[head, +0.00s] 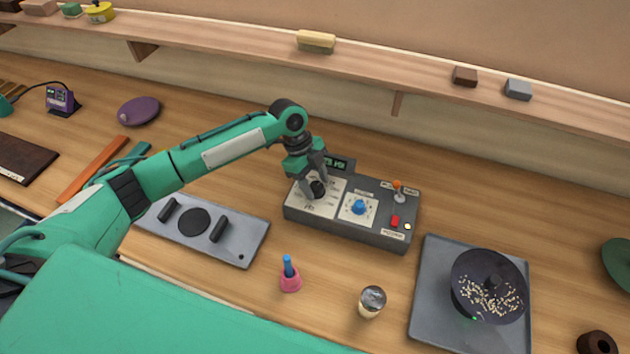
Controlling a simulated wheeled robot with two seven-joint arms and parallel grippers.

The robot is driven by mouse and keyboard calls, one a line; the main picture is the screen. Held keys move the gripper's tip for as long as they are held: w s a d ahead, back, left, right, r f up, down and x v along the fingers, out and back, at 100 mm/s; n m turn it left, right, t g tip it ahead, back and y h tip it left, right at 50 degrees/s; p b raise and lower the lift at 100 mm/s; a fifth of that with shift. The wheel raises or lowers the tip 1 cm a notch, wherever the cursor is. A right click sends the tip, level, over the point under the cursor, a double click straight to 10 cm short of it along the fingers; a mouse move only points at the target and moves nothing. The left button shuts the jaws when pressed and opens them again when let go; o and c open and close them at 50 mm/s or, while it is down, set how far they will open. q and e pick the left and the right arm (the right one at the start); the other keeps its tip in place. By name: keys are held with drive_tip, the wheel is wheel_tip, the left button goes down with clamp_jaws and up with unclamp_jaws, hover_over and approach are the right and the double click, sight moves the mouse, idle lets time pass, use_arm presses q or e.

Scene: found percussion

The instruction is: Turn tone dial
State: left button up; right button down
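A grey control box (345,229) stands on the workbench in the middle of the head view. On its left is a black dial (318,189) on a pale scale plate; beside it is a blue dial (359,207) on a second pale plate. The labels are too small to read, so I cannot tell which is the tone dial. My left gripper (315,180) points down at the black dial, its fingers beside the knob. I cannot tell whether they press on it. My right gripper is not in view.
The box also carries an orange-tipped lever (398,188), a red switch (395,221) and a small display (336,163). A grey panel (246,241) lies left, a pink holder (290,282) and a glass (372,301) in front, a dark pan (484,312) right. A shelf (230,45) runs behind.

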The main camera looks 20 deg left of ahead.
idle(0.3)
use_arm(q)
drive_tip(key=shift+w+a+r, duration=0.1)
drive_tip(key=shift+a+r, duration=0.1)
drive_tip(key=shift+r, duration=0.1)
drive_tip(key=b+v, duration=0.4)
drive_tip(key=v, duration=0.9)
idle(0.6)
idle(0.4)
